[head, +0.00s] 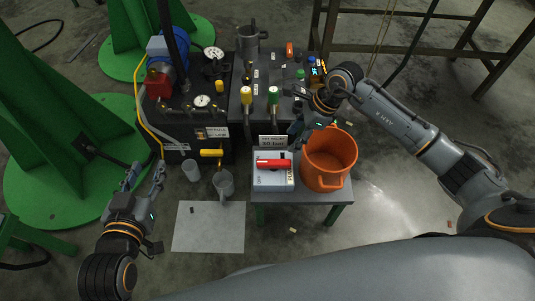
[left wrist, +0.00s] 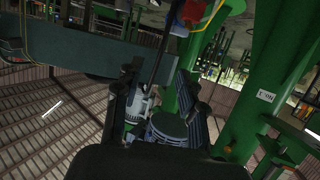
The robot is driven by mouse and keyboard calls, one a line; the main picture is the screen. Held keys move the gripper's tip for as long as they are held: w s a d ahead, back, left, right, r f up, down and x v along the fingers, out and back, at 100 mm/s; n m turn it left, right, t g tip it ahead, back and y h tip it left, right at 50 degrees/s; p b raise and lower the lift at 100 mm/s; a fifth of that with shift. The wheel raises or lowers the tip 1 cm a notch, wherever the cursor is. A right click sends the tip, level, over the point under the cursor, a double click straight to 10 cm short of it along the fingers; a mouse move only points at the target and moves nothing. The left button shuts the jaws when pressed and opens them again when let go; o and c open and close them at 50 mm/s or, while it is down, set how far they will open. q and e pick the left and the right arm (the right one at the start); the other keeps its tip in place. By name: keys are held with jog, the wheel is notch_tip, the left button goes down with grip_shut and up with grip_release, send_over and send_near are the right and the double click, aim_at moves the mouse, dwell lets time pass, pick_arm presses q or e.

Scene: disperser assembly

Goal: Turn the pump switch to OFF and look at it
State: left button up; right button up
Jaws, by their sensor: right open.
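The pump switch is a red handle (head: 272,163) on a pale grey box (head: 272,183) at the front of the small table. The handle lies roughly level across the box. Small lettering is on the box's front, but I cannot read the setting for sure. My right gripper (head: 292,112) is open and empty, above and behind the switch box, apart from the handle. My left gripper (head: 146,176) is open and empty, well left of the switch. Its spread fingers also show in the left wrist view (left wrist: 157,88), where the switch does not appear.
An orange pot (head: 328,172) stands right of the switch box. Behind are a dark machine with gauges (head: 203,101) and yellow and green valve handles (head: 246,94).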

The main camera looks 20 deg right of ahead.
jog(key=b, duration=0.2)
send_over(275, 162)
jog(key=d, duration=0.3)
jog(key=f, duration=0.7)
jog(key=shift+s+a+f, duration=0.2)
jog(key=shift+s, duration=0.1)
jog(key=b+x, duration=0.2)
jog(key=x, duration=0.3)
jog(key=shift+f, duration=0.25)
pick_arm(q)
notch_tip(275, 162, up, 16)
jog(key=s+d+t+h, duration=0.1)
jog(key=s+t+h, duration=0.1)
jog(key=t, duration=0.8)
jog(key=shift+d+h, duration=0.4)
jog(key=shift+h, duration=0.4)
pick_arm(e)
jog(key=shift+w+a+f, duration=0.1)
jog(key=shift+a+f, duration=0.1)
jog(key=shift+f, duration=0.05)
grip_shut()
